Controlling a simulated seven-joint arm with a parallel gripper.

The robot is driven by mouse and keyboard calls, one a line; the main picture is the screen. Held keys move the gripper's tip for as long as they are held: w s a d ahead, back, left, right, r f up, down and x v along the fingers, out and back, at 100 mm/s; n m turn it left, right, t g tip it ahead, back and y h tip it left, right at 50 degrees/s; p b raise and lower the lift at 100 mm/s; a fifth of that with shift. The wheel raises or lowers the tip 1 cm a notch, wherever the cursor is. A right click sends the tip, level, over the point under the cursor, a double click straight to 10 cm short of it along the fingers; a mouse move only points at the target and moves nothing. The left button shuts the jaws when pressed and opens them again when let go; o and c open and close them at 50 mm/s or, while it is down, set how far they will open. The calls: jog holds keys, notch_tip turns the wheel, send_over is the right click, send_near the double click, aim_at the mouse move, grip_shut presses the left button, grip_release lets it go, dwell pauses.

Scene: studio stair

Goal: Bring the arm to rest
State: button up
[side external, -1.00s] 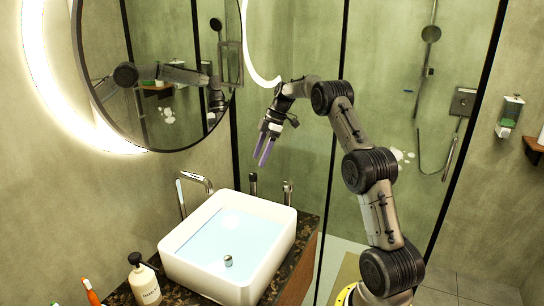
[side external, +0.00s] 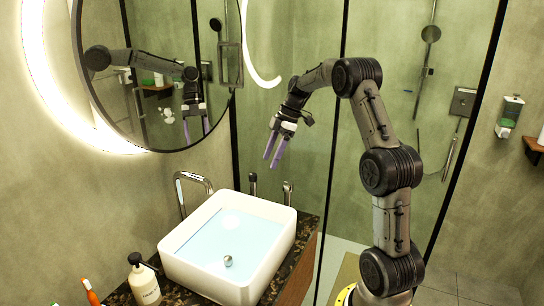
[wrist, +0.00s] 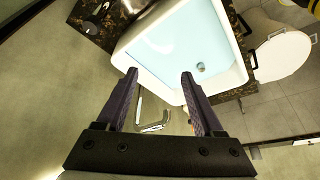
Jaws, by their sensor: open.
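My gripper (side external: 274,157) hangs in the air above the far right end of the washbasin, with its two purple fingers apart and pointing down. In the wrist view my gripper (wrist: 158,72) is open, with nothing between its fingers. The white rectangular basin (side external: 285,218) holds pale blue water and stands on a dark speckled counter (side external: 288,272). The basin also shows in the wrist view (wrist: 239,72), beyond the fingertips.
A chrome tap (side external: 183,196) rises behind the basin. A soap bottle (side external: 143,282) and an orange toothbrush (side external: 91,293) stand at the lower left. A round mirror (side external: 150,115) hangs on the left wall. A glass shower screen (side external: 300,200) is behind my arm. A white toilet (wrist: 283,57) shows in the wrist view.

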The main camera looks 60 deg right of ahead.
jog(key=shift+w, duration=0.1)
jog(key=w+a+r+n, duration=0.2)
jog(key=w+a+r, duration=0.1)
jog(key=a+r, duration=0.35)
jog(key=s+a+r+n+t+h, duration=0.1)
jog(key=s+a+r, duration=0.3)
jog(key=a, duration=0.4)
jog(key=s+a+r, duration=0.3)
jog(key=a+r, duration=0.1)
jog(key=a, duration=0.5)
jog(key=s+a+m+t+h, duration=0.1)
jog(key=s+a+m, duration=0.1)
jog(key=s+a, duration=0.6)
jog(key=s+d+f+m+h, duration=0.1)
jog(key=s+d+f+m, duration=0.1)
jog(key=s+f+m, duration=0.6)
jog(key=shift+s+d+f+m+t, duration=0.25)
jog(key=shift+s+f+m+t, duration=0.05)
jog(key=shift+s+m, duration=0.8)
